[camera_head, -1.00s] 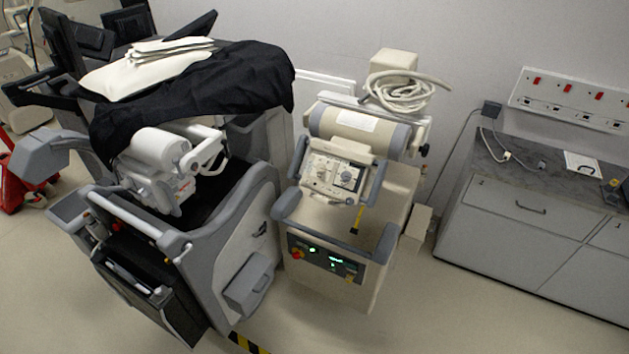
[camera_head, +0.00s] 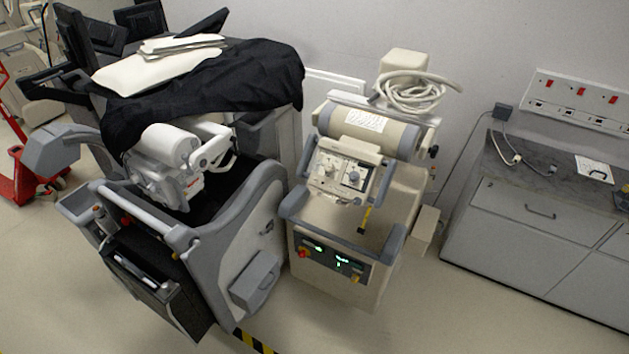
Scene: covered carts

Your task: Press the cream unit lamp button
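The cream unit (camera_head: 335,232) stands in the middle of the camera_head view, against the wall. Its upper control panel (camera_head: 343,176) has two dials and small controls. Its lower front panel (camera_head: 332,261) has green lit displays, a red knob (camera_head: 303,253) and small buttons. I cannot tell which small control is the lamp button. Neither of my grippers is in view.
A grey-white cart (camera_head: 225,230) with a black cover (camera_head: 225,85) stands close on the left. A grey cabinet (camera_head: 530,225) is at the right by the wall. A red stand (camera_head: 40,170) is far left. Floor in front of the cream unit is clear.

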